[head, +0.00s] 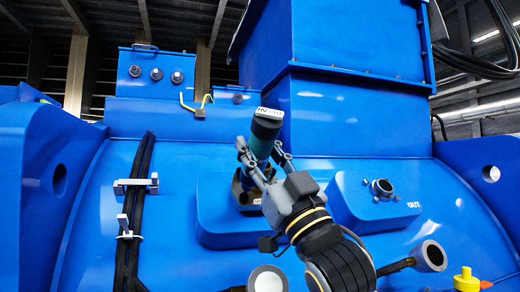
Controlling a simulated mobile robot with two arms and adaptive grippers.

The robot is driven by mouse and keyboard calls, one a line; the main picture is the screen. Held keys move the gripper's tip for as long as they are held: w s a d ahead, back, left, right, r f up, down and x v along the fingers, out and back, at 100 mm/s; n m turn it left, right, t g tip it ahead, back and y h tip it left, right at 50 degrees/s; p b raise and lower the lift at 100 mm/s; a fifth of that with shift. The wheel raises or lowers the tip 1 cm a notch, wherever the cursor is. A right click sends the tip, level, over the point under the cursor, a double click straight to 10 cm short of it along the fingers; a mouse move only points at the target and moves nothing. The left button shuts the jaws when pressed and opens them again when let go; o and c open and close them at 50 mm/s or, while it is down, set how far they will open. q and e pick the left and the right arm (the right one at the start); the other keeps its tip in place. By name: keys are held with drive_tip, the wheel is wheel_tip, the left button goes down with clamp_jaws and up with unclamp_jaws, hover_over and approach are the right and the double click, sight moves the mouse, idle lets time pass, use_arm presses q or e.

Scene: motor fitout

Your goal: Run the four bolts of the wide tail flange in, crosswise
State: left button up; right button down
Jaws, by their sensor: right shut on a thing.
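My right gripper (262,168) is shut on a dark teal cylindrical tool (265,138), which stands tilted with its top leaning right. A white tag reading "IN" shows at the tool's top. The tool's lower end is over a dark flange-like part (247,198) on the left raised blue pad (213,222). Gripper and tool hide most of that part; I cannot make out its bolts or whether the tool touches one. A small metal flange with a round stub (382,188) sits on the right raised pad, marked "OUT". My left gripper is not in view.
The large blue motor housing (330,115) fills the view, with a tall box on top. Black cables (135,205) run down its left in white clamps (136,186). Grey round-faced parts (430,256) and a yellow-red piece (467,281) are low at right.

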sight(271, 140)
drive_tip(key=shift+w+f, duration=0.1)
drive_tip(key=shift+s+d+r+p, duration=0.15)
drive_tip(key=shift+s+r+p, duration=0.35)
drive_tip(key=shift+r, duration=0.25)
drive_tip(key=shift+s+d+r+p, duration=0.2)
drive_tip(key=shift+s+r, duration=0.2)
drive_tip(key=shift+s, duration=0.15)
drive_tip(key=shift+s+d+r+p, duration=0.1)
drive_tip(key=shift+s+d+r, duration=0.05)
drive_tip(key=shift+s+r, duration=0.3)
drive_tip(key=shift+f, duration=0.1)
